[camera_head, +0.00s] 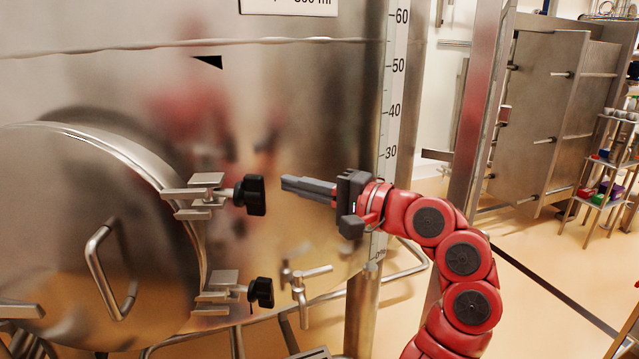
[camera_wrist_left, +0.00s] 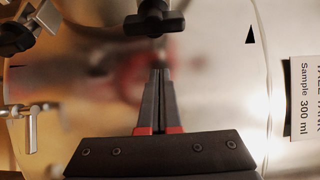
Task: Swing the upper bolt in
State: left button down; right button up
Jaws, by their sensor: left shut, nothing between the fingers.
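The upper bolt has a black knob (camera_head: 255,195) pointing right, on a short metal shank by the upper steel bracket (camera_head: 205,195) at the round hatch's right edge. I cannot tell whether the shank sits in the bracket's slot. My left gripper (camera_head: 284,184) is shut and empty, a little right of the knob, fingers pointing left at it. A gap shows between them. In the left wrist view the closed fingers (camera_wrist_left: 158,72) point up at the upper bolt's black knob (camera_wrist_left: 155,20), which shows at the top. My right gripper is not in view.
The round hatch (camera_head: 75,190) has a bar handle (camera_head: 100,270). A lower bolt with a black knob (camera_head: 262,292) sits below the upper one. A small valve handle (camera_head: 312,274) sticks out below my gripper. A steel post (camera_head: 478,130) stands right of the tank.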

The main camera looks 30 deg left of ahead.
pick_arm(q)
jog(key=s, duration=0.1)
jog(key=s+a+p, duration=0.2)
jog(key=shift+s, duration=0.35)
jog(key=shift+d, duration=0.1)
